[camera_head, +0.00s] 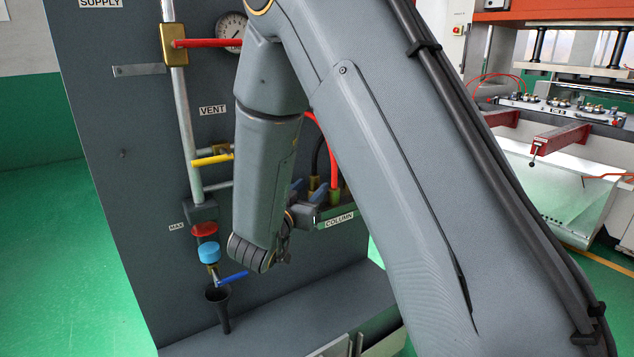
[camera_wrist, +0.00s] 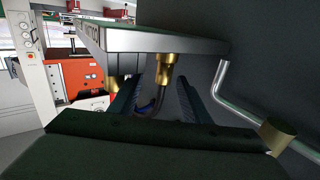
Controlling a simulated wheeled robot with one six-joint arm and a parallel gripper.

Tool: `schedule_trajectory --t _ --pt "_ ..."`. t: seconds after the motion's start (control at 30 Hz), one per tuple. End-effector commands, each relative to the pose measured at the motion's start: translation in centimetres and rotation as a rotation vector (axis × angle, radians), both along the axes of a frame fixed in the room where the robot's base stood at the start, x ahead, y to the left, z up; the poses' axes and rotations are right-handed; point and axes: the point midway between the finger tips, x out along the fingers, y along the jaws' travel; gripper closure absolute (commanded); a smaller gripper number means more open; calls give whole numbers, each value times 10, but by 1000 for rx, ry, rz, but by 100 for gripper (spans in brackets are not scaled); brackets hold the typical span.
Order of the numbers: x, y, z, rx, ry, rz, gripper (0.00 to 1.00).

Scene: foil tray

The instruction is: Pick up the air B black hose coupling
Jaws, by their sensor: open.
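My gripper (camera_head: 304,208) is beside this bracket, mostly hidden behind my arm. In the wrist view my gripper (camera_wrist: 160,84) is open, with one ribbed finger on either side of a brass coupling (camera_wrist: 166,70) and a dark hose. I cannot tell whether the fingers touch it. Another brass fitting (camera_wrist: 112,88) sits left of the left finger. No "air B" marking is readable.
The grey panel (camera_head: 110,110) carries a gauge (camera_head: 232,27), a red lever (camera_head: 208,43), a yellow lever (camera_head: 211,160) and a blue-handled valve (camera_head: 231,278) above a black funnel (camera_head: 222,310). A bent metal pipe (camera_wrist: 230,95) is right of the fingers in the wrist view.

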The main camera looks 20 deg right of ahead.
Motion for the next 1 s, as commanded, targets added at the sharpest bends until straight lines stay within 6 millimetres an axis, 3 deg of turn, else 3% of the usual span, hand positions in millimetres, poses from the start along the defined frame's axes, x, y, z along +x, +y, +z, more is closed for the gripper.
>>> schedule_trajectory --t 0.4,0.7,0.73,1.0 --pt "45 -25 7 1 0 -1 57" --pt "50 -28 6 1 0 1 57" --pt "50 -28 6 1 0 1 58" --pt "50 -27 7 1 0 1 100"
